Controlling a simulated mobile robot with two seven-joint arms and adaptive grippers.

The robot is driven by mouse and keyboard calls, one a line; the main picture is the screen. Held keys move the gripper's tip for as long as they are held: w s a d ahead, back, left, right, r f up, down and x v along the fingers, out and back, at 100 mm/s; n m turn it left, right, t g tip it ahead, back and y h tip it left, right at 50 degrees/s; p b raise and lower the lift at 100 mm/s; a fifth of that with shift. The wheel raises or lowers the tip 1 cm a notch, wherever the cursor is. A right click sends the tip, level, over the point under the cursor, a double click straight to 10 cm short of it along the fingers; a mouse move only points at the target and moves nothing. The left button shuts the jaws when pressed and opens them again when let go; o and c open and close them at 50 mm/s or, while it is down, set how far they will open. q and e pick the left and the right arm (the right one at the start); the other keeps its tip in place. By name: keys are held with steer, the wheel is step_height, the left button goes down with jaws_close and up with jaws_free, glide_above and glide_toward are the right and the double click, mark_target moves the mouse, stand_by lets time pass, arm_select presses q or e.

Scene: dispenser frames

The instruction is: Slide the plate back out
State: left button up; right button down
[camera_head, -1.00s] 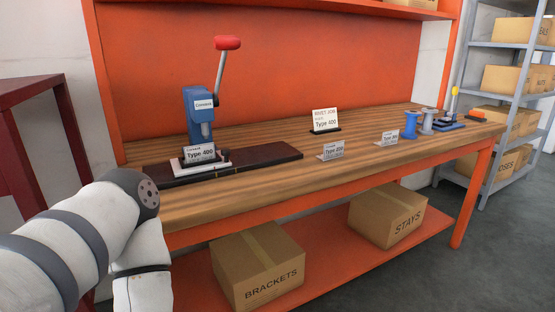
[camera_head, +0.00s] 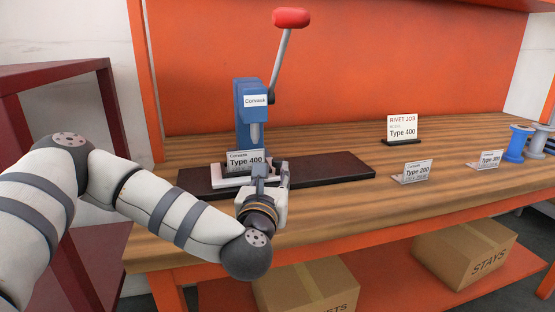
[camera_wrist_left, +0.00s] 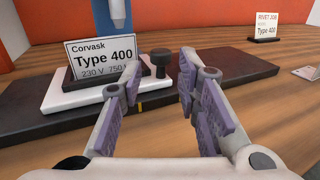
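The white plate (camera_head: 228,182) lies on the dark base board (camera_head: 335,168) under the blue press (camera_head: 249,120). A "Corvask Type 400" card (camera_head: 244,161) stands at the plate and covers part of it. In the left wrist view the white plate (camera_wrist_left: 72,104) has a short black knob (camera_wrist_left: 160,62) at its right end. My left gripper (camera_head: 271,168) is low over the board's front, at the plate's right end. In the wrist view my left gripper (camera_wrist_left: 158,75) is open, its purple-padded fingers apart on either side of the knob. I cannot tell whether they touch it. My right gripper is not in view.
The press lever with its red grip (camera_head: 291,18) rises up and right. A "Rivet Job" sign (camera_head: 402,129), small "Type 200" card (camera_head: 412,171), another card (camera_head: 486,159) and blue spool (camera_head: 517,143) stand to the right. The wooden bench (camera_head: 340,205) is clear in front.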

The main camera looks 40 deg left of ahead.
mark_target(277, 162)
arm_select(q)
steer(key=x, duration=0.7)
steer(key=shift+w, duration=0.1)
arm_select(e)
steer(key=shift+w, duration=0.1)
arm_select(q)
steer(key=shift+c, duration=0.5)
